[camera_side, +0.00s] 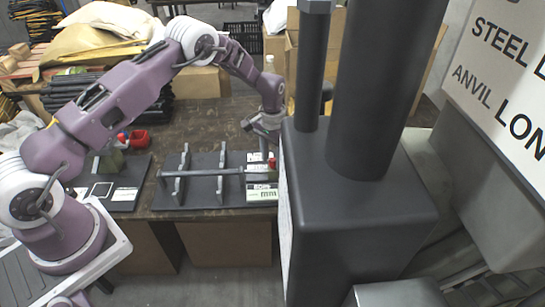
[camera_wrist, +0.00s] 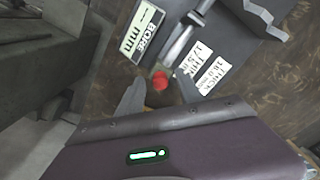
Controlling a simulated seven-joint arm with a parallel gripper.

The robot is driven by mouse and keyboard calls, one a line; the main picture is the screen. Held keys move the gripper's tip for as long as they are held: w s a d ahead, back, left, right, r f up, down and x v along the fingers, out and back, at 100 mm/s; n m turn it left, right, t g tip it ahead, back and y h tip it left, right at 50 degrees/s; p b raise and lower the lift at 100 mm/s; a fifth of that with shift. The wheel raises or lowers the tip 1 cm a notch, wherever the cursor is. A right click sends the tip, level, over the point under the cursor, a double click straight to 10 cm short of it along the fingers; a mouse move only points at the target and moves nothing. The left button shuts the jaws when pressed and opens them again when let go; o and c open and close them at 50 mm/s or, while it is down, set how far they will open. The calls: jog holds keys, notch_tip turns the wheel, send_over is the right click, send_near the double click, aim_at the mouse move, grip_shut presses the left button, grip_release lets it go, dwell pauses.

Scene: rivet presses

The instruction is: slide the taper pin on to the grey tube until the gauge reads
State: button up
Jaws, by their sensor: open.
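The grey tube (camera_side: 205,174) lies level across upright holders on a dark base plate; its near end shows in the wrist view (camera_wrist: 179,46). A small red-ended piece, apparently the taper pin (camera_wrist: 160,82), stands near that end; it also shows in the side view (camera_side: 272,162). I cannot tell whether it touches the tube. My gripper (camera_wrist: 159,80) is open, its fingers on either side of the red end with gaps showing. In the side view my gripper (camera_side: 266,132) is above the plate's right end. The gauge (camera_side: 262,194), marked BORE mm, also shows in the wrist view (camera_wrist: 141,31); its reading is not legible.
A large dark press (camera_side: 355,215) stands close to the right of my gripper and hides part of the bench. White labels (camera_wrist: 205,70) lie beside the tube.

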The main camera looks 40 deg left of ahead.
grip_shut()
jog(key=shift+s+a, duration=0.9)
jog(key=shift+a, duration=0.05)
grip_release()
jog(key=shift+r, duration=0.15)
notch_tip(320, 180, up, 7)
